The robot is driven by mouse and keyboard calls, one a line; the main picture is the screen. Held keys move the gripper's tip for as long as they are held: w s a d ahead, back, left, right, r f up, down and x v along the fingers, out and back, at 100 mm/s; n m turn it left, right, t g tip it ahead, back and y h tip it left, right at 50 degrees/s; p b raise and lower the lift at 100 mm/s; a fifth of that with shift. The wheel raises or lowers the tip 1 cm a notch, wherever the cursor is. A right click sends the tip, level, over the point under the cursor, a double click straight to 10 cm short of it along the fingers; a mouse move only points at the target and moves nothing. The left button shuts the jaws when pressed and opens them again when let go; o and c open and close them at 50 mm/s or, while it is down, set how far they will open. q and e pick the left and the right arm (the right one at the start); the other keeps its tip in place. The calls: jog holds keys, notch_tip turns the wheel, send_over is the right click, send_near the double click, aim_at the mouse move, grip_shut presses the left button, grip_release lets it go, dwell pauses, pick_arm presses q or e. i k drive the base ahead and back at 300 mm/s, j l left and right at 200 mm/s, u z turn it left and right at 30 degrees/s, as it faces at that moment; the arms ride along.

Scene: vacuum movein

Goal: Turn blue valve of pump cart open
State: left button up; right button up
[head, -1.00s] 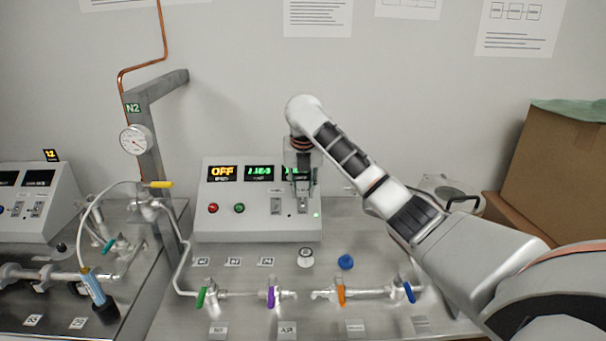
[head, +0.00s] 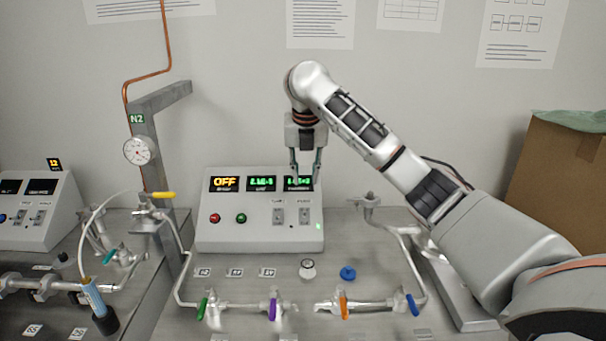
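The pump cart (head: 375,250) is a grey metal top with a pipe line along its front. The blue valve (head: 411,304) is a blue lever at the right end of that line, tilted a little from upright. My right gripper (head: 305,180) hangs pointing down in front of the control box (head: 258,235), with its two fingers apart and nothing between them. It is above and to the left of the blue valve, well apart from it. My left gripper is not in view.
Green (head: 203,308), purple (head: 272,309) and orange (head: 343,304) levers share the pipe line. A blue knob (head: 348,273) and a small round gauge (head: 307,269) lie behind it. A copper pipe and N2 post (head: 152,150) stand left. A cardboard box (head: 560,180) stands right.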

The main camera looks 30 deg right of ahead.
aim_at(404, 287)
jog(key=k+j, duration=0.8)
jog(key=k, duration=0.05)
